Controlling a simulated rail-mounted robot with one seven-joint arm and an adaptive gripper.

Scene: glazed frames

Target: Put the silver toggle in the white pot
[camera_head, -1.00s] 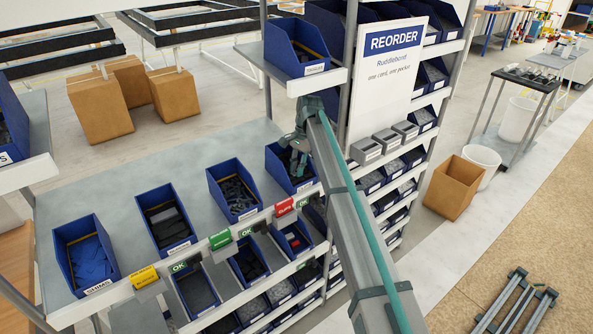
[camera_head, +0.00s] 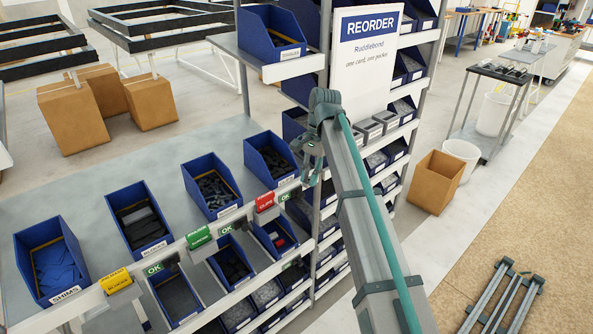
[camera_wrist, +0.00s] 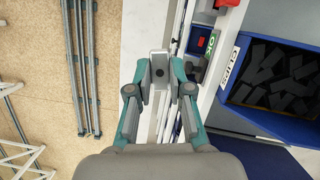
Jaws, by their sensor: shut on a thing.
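My gripper (camera_head: 309,172) is at the front edge of the shelving, just right of the last blue bin on the counter. In the wrist view my gripper (camera_wrist: 160,68) is shut on a small silver-grey piece with a dark hole (camera_wrist: 159,73), which looks like the silver toggle. In the head view the piece is too small to make out. I cannot tell whether either is the white pot.
A blue bin (camera_head: 251,152) of dark pieces stands beside my gripper, with more blue bins leftward and below. A REORDER board (camera_head: 362,65) and small grey boxes (camera_head: 369,130) are close behind. A cardboard box (camera_head: 435,182) stands by the near tub. Floor at the right is mostly clear.

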